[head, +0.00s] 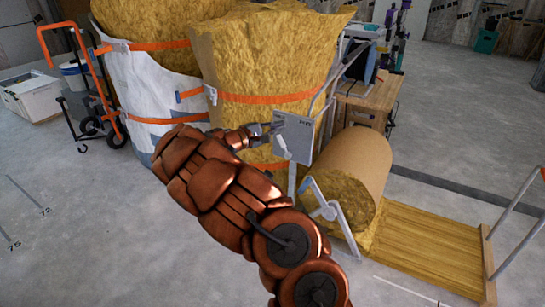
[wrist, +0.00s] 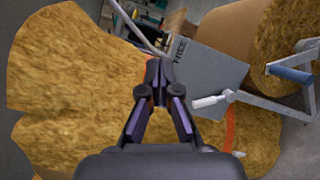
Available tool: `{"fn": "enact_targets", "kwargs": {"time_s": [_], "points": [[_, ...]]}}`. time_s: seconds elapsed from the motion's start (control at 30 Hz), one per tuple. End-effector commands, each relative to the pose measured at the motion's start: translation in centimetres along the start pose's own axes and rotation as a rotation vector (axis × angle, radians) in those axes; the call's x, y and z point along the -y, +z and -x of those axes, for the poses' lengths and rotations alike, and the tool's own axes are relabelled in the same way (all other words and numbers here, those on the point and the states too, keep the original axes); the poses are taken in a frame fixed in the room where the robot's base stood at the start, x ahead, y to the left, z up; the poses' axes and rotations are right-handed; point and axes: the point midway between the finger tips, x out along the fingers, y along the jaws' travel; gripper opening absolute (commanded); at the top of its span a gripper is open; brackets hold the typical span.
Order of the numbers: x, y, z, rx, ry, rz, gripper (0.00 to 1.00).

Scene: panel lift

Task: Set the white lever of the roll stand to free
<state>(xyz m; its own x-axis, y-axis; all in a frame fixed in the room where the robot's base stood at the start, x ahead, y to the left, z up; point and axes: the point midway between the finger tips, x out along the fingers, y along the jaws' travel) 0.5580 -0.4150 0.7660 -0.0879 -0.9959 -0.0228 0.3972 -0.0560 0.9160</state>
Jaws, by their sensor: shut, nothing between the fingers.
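My gripper (head: 272,129) is shut and empty, close to the left edge of the roll stand's grey plate (head: 296,140). In the wrist view, my gripper (wrist: 160,68) has its fingertips together beside the plate (wrist: 210,70). I cannot tell whether they touch it. The word FREE shows on the plate near the fingertips. A white lever grip (wrist: 210,101) lies to the right of and below the fingertips, apart from them.
A large brown-wrapped roll (head: 350,165) lies beside the plate, with a yellow mat (head: 425,240) unrolled to the right. Tall insulation bales (head: 255,60) with orange straps stand behind my gripper. A hand truck (head: 95,85) is at left. The floor at left front is clear.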

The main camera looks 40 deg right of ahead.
Motion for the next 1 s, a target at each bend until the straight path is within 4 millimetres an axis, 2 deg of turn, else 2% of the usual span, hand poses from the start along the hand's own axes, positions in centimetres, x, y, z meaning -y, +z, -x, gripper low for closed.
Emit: {"fn": "enact_targets", "kwargs": {"time_s": [0.03, 0.2, 0.3, 0.4, 0.5, 0.6, 1.0], "points": [[2.7, -3.0, -0.2, -0.029, 0.026, 0.023, 0.00], [7.3, -10.7, 0.3, -0.135, 0.115, 0.075, 0.00], [9.7, -14.3, 1.0, -0.194, 0.149, 0.091, 0.00], [11.4, -16.8, 1.7, -0.238, 0.173, 0.104, 0.00], [12.5, -18.3, 2.2, -0.267, 0.186, 0.110, 0.00], [12.8, -19.0, 2.4, -0.280, 0.193, 0.110, 0.00], [12.7, -19.1, 2.3, -0.282, 0.194, 0.109, 0.00]]}}
